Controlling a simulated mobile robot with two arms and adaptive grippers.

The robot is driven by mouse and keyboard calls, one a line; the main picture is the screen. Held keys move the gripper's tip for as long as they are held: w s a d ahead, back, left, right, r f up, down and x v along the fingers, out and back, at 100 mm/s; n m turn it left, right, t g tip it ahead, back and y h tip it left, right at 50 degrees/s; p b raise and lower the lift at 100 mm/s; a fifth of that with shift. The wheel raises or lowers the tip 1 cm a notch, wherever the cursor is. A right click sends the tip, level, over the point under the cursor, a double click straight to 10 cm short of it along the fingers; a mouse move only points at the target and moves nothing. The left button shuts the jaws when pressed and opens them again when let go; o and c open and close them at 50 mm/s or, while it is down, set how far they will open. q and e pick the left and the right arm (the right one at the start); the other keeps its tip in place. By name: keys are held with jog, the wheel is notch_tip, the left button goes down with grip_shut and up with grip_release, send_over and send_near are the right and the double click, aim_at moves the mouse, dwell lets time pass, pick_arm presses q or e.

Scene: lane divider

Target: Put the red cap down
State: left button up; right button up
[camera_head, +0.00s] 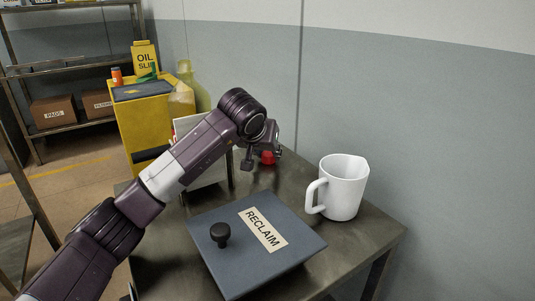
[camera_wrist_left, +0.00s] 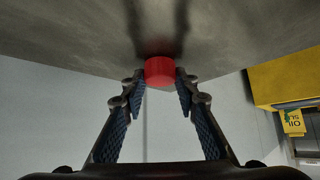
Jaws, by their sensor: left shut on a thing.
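The red cap (camera_wrist_left: 159,71) is a short red cylinder between the fingertips of my left gripper (camera_wrist_left: 159,88) in the left wrist view. The gripper is shut on it. The cap is at or very close to the grey metal table top (camera_wrist_left: 75,30); whether it touches cannot be told. In the head view the red cap (camera_head: 267,158) shows at the far part of the table, partly covered by my left gripper (camera_head: 258,158). My right gripper is in neither view.
A blue-grey lid labelled RECLAIM (camera_head: 230,265) with a black knob lies on the near table. A white mug (camera_head: 346,188) stands to its right by the wall. A yellow cabinet (camera_head: 143,125) with bottles stands behind on the left. Bare table lies between lid and cap.

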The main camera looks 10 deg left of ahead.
pick_arm(q)
jog(key=shift+f, duration=0.1)
jog(key=o, duration=1.1)
jog(key=shift+s+r, duration=0.15)
jog(key=shift+r, duration=0.2)
jog(key=p+v, duration=0.1)
jog(key=v, duration=1)
jog(key=shift+s, duration=0.2)
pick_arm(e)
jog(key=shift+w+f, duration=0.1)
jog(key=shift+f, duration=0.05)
pick_arm(q)
jog(key=shift+r, duration=0.1)
